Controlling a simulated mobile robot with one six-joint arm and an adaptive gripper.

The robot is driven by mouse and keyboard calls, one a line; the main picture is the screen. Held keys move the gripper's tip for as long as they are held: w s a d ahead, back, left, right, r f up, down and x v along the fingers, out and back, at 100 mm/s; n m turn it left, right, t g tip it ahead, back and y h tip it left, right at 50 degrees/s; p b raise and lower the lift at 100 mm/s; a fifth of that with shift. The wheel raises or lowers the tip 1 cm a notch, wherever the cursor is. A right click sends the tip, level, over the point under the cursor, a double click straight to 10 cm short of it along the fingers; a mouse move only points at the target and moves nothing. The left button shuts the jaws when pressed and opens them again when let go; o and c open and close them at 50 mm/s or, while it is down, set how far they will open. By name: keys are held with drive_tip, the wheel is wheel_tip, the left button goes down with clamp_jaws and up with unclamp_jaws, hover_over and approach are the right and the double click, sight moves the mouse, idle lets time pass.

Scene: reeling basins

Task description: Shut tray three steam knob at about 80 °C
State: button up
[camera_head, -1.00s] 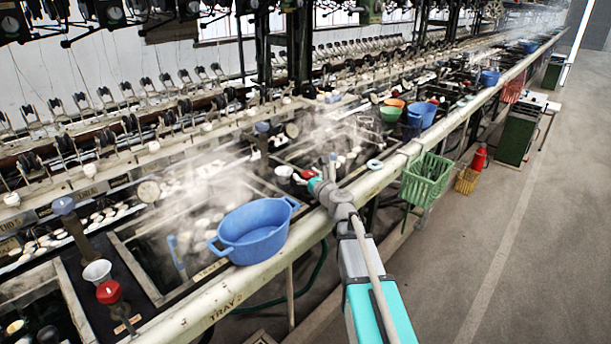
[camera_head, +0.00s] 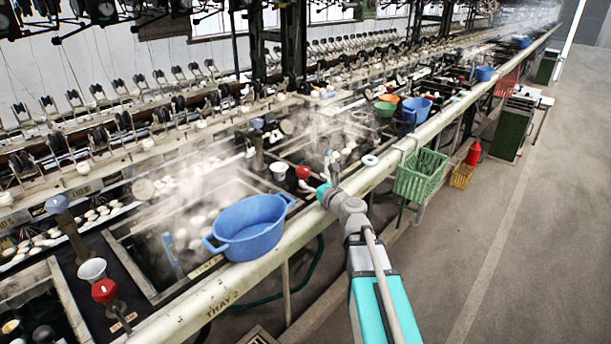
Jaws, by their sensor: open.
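A red knob (camera_head: 303,172) stands on the basin bench, just left of my gripper; I take it for the tray three steam knob. My gripper (camera_head: 331,165) is small in view, with its fingers open, beside the knob and apparently empty. Whether a finger touches the knob cannot be told. A round dial (camera_head: 288,127) stands behind, partly in steam; its reading is too small to make out.
A blue two-handled tub (camera_head: 250,228) sits at the bench edge left of my arm. A white cup (camera_head: 279,172) stands close to the red knob. Another red knob (camera_head: 104,290) is at lower left. A green basket (camera_head: 420,176) hangs right of my arm.

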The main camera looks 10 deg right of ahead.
drive_tip(key=shift+v, duration=2.45)
